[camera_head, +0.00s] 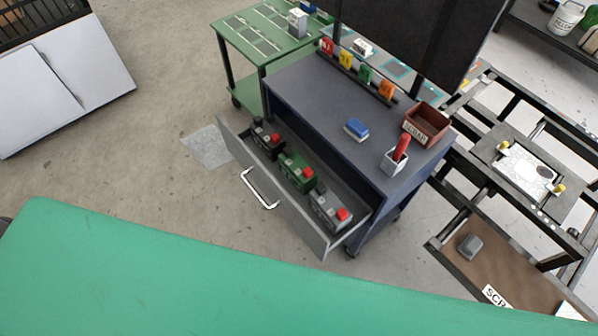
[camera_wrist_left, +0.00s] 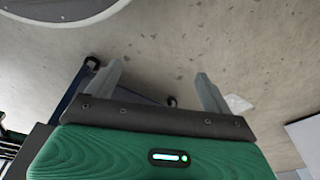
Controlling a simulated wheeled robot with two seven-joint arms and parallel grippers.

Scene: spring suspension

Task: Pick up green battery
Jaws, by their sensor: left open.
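The green battery (camera_head: 297,172) with a red cap sits in the open drawer (camera_head: 285,200) of a dark grey cabinet, in the head view. It is the middle one of three batteries. A black battery (camera_head: 267,139) stands behind it to the left and a grey battery (camera_head: 328,207) in front of it to the right, both with red caps. Neither gripper shows in the head view, and no battery shows in the wrist view.
The cabinet top (camera_head: 310,92) holds a blue block (camera_head: 356,129), a reddish bin (camera_head: 426,124) and a white holder with a red item (camera_head: 396,156). A green cart (camera_head: 262,40) stands behind and a dark frame (camera_head: 500,195) to the right.

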